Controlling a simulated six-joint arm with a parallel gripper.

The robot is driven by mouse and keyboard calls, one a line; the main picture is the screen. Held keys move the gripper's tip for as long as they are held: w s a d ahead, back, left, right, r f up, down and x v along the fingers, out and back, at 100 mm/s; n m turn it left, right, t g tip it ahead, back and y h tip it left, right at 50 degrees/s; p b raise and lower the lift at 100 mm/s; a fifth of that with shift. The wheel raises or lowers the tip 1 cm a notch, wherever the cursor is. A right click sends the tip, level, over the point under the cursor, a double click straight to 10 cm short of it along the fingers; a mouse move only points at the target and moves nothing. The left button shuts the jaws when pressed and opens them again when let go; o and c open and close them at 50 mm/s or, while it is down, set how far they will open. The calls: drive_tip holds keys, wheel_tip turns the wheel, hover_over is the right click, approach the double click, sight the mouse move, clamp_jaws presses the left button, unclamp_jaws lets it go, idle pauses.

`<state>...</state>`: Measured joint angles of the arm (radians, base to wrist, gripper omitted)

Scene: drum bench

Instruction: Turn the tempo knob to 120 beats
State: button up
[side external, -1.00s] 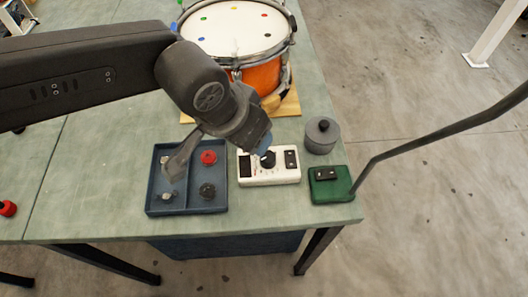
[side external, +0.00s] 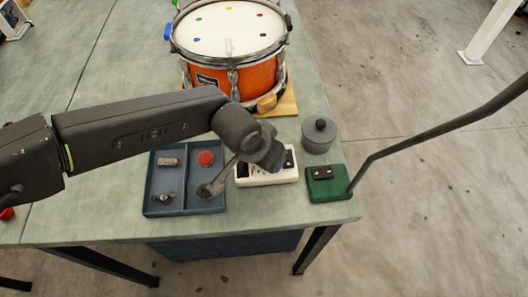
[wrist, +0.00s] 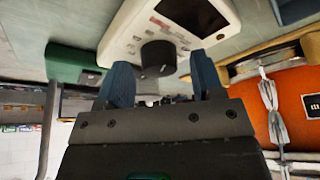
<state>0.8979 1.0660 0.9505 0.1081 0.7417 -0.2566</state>
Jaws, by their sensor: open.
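The white tempo box (side external: 285,177) sits on the bench right of the blue tray, partly covered by my wrist in the side view. In the wrist view the white box (wrist: 120,40) shows its dark display and its black tempo knob (wrist: 158,57). My gripper (wrist: 162,72) is open, with one blue fingertip on each side of the knob and gaps showing between them. I cannot tell whether the tips reach down beside the knob. The dial setting is not readable.
The blue tray (side external: 184,198) holds a red knob (side external: 206,158) and small metal parts. A green box (side external: 327,190) and a grey lidded pot (side external: 319,136) stand right of the tempo box. The orange drum (side external: 255,80) is behind. A dark rod rises at right.

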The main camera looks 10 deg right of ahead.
drive_tip(key=shift+f, duration=0.1)
drive_tip(key=shift+c, duration=0.2)
drive_tip(key=c, duration=0.8)
drive_tip(key=shift+c, duration=0.2)
drive_tip(key=shift+m, duration=0.3)
drive_tip(key=m+g, duration=0.1)
drive_tip(key=m, duration=0.1)
drive_tip(key=m+h, duration=0.1)
drive_tip(key=m, duration=0.1)
drive_tip(key=shift+w+m+g, duration=0.1)
drive_tip(key=shift+m+g, duration=0.2)
drive_tip(key=shift+g, duration=0.1)
drive_tip(key=m+g, duration=0.1)
drive_tip(key=m, duration=0.1)
drive_tip(key=m+g, duration=0.1)
drive_tip(key=m, duration=0.2)
drive_tip(key=shift+w+m+h, duration=0.1)
drive_tip(key=shift+m+h, duration=0.2)
drive_tip(key=o, duration=0.9)
